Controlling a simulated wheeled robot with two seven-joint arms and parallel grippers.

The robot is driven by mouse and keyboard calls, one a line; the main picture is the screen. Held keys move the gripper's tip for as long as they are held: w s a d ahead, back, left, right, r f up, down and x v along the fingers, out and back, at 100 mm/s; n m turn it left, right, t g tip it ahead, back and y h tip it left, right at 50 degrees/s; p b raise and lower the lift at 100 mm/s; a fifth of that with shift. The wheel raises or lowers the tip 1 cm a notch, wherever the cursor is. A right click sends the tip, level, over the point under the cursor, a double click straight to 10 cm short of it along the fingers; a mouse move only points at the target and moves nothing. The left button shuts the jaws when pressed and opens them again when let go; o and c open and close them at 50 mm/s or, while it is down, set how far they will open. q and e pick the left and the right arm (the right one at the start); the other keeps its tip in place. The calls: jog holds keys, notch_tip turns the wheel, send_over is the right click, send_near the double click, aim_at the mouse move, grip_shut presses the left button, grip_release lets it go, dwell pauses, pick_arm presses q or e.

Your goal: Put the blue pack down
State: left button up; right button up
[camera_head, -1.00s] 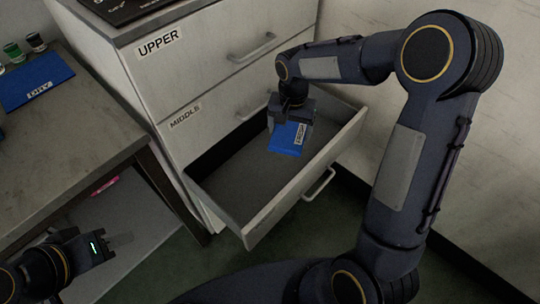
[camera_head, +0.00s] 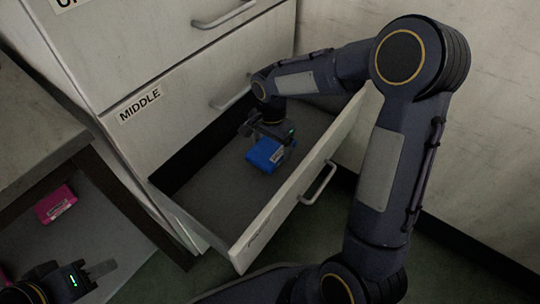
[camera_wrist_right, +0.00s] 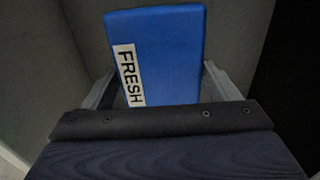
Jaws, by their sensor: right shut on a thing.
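The blue pack (camera_head: 266,154) is inside the open bottom drawer (camera_head: 215,185), toward its back right part. In the right wrist view the blue pack (camera_wrist_right: 165,55) carries a white label reading FRESH and sits between the two fingers. My right gripper (camera_head: 272,146) is shut on the pack from above. The pack is low in the drawer; whether it touches the drawer floor I cannot tell.
The drawer front with its handle (camera_head: 318,183) stands pulled out. Above it is a closed drawer labelled MIDDLE (camera_head: 140,104). The drawer floor left of the blue pack is clear.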

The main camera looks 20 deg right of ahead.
aim_at(271, 147)
jog(key=shift+f+b, duration=0.75)
jog(key=shift+f, duration=1.25)
jog(key=shift+f, duration=0.15)
jog(key=o, duration=1)
